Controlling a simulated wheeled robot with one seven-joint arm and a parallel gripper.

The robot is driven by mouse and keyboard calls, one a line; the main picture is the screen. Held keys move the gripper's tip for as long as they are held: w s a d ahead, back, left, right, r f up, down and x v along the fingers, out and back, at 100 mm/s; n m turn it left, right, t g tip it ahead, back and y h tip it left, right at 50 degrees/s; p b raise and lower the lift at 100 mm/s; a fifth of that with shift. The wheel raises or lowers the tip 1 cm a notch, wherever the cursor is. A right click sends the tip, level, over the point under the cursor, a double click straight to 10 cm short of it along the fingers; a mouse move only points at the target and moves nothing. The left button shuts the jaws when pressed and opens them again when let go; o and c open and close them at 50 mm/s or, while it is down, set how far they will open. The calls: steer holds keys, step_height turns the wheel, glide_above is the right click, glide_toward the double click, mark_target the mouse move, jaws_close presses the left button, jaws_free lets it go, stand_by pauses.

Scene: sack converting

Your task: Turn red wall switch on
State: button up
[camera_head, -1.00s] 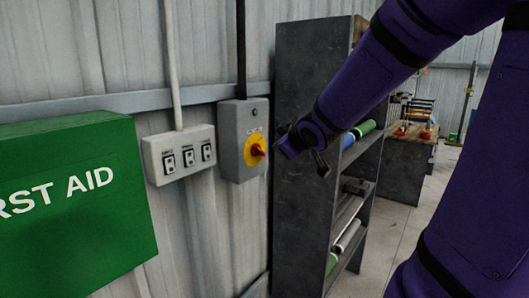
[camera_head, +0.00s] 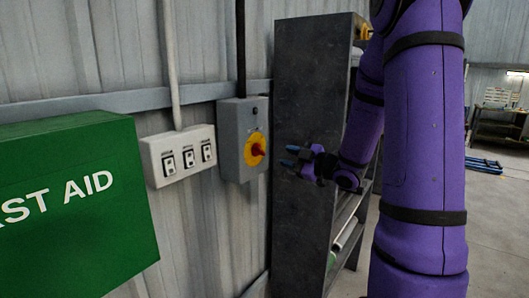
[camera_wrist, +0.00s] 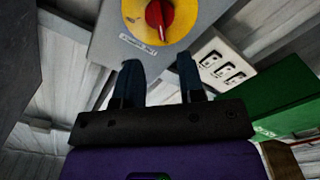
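The red wall switch (camera_head: 257,149) is a red rotary knob on a yellow disc, on a grey box (camera_head: 232,130) fixed to the wall. In the wrist view the red knob (camera_wrist: 159,19) shows at the top, beyond the fingertips, its handle close to upright in that picture. My gripper (camera_head: 288,156) is to the right of the knob in the head view, with its blue fingers pointing left toward it. In the wrist view the two fingers (camera_wrist: 158,75) stand apart with nothing between them. The gripper is open and does not touch the knob.
A white panel with several small switches (camera_head: 179,156) is left of the grey box. A green first aid box (camera_head: 75,215) is further left. A dark shelf unit (camera_head: 305,90) stands right of the switch, behind my gripper. Conduits run up the corrugated wall.

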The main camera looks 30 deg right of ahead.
mark_target(262, 150)
steer(key=x, duration=0.9)
steer(key=shift+w+a, duration=0.1)
jaws_close()
